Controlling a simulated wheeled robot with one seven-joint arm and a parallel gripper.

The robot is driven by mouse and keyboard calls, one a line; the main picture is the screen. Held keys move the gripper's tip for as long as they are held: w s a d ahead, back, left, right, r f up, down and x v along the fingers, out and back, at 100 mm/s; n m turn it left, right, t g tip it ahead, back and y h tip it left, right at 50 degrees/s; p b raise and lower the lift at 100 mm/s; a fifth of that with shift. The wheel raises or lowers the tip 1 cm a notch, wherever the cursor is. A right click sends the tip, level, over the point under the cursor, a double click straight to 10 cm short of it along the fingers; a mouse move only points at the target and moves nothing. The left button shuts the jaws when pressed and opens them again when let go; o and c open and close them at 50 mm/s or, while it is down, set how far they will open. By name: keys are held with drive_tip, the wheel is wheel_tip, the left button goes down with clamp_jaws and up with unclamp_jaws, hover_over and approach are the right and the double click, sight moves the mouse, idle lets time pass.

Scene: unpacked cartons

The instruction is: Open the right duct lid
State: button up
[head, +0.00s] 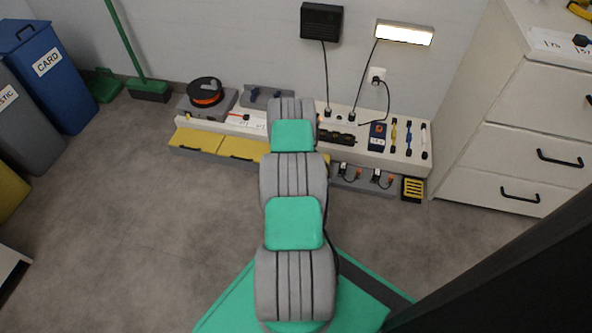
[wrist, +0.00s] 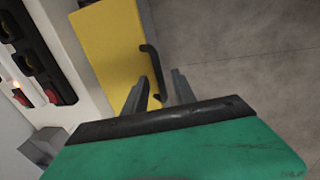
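A low white duct (head: 255,131) runs along the wall, with yellow lids on its front side. The wrist view shows a yellow lid (wrist: 108,45) close up, probably the right one, with a bent black handle (wrist: 152,62). My gripper (wrist: 160,77) is open, its two grey fingers apart on either side of the handle's lower part. Contact with the handle cannot be told. In the head view my arm hides the gripper.
An orange cable reel (head: 206,92), a power strip (head: 337,138) and several tools and plugs sit on the duct. A white drawer cabinet (head: 520,135) stands at the right. Bins, including a blue one (head: 50,75), stand at the left. The grey floor (head: 130,205) before the duct is clear.

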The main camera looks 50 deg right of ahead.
drive_tip(key=shift+c, duration=0.4)
clamp_jaws()
idle(1.0)
